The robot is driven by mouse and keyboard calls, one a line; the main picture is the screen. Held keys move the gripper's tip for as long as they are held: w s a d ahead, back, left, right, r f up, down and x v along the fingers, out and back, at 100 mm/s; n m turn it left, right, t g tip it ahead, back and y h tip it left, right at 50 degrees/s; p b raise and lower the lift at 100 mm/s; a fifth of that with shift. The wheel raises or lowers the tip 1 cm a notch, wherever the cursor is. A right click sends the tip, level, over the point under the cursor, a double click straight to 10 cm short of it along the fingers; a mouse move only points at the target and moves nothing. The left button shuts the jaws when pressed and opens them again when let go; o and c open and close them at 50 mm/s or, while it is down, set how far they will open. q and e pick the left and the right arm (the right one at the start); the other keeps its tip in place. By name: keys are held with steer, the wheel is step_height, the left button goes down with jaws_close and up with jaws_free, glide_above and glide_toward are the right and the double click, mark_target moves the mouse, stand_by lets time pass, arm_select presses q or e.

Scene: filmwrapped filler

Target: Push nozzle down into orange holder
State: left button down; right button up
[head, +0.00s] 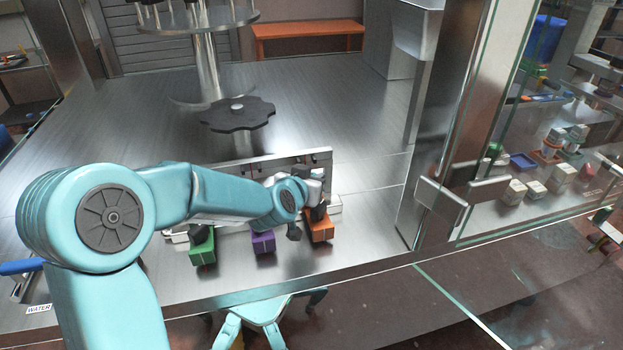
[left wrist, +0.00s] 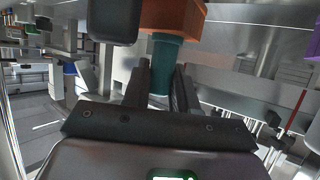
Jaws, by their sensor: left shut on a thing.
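The orange holder (head: 320,228) is a small block at the right end of a row at the front of the metal worktop. It also shows at the top of the left wrist view (left wrist: 175,18). My left gripper (head: 316,186) is right over the orange holder. In the left wrist view its two dark fingers (left wrist: 161,88) are on either side of a teal cylindrical nozzle (left wrist: 163,68), shut on it. The nozzle's end meets the orange holder; how deep it sits is hidden. My right gripper is not in view.
A purple holder (head: 263,242) and a green holder (head: 202,247) stand to the left in the row. A low metal plate (head: 300,162) stands behind them. A dark lobed knob (head: 236,114) is farther back. A glass door (head: 478,130) with a metal frame bounds the right side.

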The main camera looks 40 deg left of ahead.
arm_select(q)
steer(key=shift+f, duration=0.1)
steer(key=c, duration=0.8)
jaws_free()
steer(key=shift+s+d+r, duration=0.1)
steer(key=shift+s+r, duration=0.15)
steer(key=shift+s, duration=0.05)
steer(key=p+v, duration=0.2)
steer(key=v, duration=1.3)
steer(key=shift+s, duration=0.25)
